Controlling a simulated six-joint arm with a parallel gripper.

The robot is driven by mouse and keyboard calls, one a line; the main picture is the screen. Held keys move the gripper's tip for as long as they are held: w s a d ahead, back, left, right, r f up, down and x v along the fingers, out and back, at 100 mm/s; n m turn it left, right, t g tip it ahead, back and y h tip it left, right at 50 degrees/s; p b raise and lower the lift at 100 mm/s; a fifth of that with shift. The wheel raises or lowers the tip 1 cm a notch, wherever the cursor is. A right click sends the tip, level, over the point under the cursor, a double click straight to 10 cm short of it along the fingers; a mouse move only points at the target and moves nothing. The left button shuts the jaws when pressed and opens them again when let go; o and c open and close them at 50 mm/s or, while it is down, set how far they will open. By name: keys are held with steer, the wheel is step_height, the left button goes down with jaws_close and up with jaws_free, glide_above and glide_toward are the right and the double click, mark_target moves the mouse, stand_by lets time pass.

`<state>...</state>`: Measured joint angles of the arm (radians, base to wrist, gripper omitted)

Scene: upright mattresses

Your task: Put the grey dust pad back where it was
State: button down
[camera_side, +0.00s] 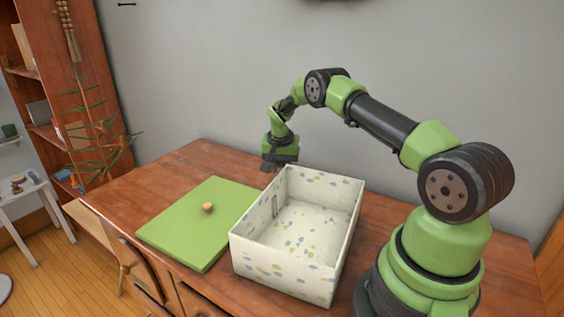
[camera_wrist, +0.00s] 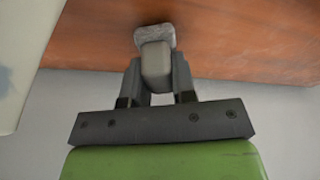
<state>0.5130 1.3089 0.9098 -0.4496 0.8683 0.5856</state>
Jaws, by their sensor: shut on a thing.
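In the wrist view my gripper (camera_wrist: 156,82) is shut on a smooth grey block (camera_wrist: 155,62). A lighter, mottled grey piece (camera_wrist: 155,37) sits at its far end; together they look like the grey dust pad, though I cannot tell for sure that they are one thing. In the side view my gripper (camera_side: 270,166) points down over the table, just behind the far left corner of the speckled box. The pad is too small to make out there. I cannot tell whether it touches the table.
An open white box (camera_side: 285,277) with coloured flecks stands on the wooden table (camera_side: 200,157), close to my gripper. A green lid-like board (camera_side: 180,225) with a wooden knob (camera_side: 208,208) lies left of it. The table behind the board is clear; a wall (camera_side: 220,60) stands behind.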

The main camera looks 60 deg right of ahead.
steer(key=shift+f, duration=0.55)
stand_by(0.4)
steer(key=c, duration=0.8)
jaws_free()
steer(key=shift+c, duration=0.2)
steer(key=s+a+r+n+t+y, duration=0.1)
steer(key=s+a+r, duration=0.1)
steer(key=a+r, duration=0.55)
steer(key=s+a+r+n+t, duration=0.1)
steer(key=s+a+r+n, duration=0.2)
steer(key=r, duration=0.8)
steer(key=s+a+r+t+y, duration=0.1)
steer(key=s+a+r, duration=0.1)
steer(key=a+r, duration=0.55)
steer(key=s+a+r+n+t+y, duration=0.1)
steer(key=s+a+n, duration=0.1)
steer(key=s+a, duration=0.3)
steer(key=s+a+r+n+t+y, duration=0.1)
steer(key=s+a+r+n+t, duration=0.1)
steer(key=s, duration=1)
steer(key=a+n, duration=0.1)
steer(key=a, duration=0.1)
steer(key=shift+s+a+r+y, duration=0.15)
steer(key=shift+s+a+y, duration=0.15)
steer(key=shift+s+a, duration=0.1)
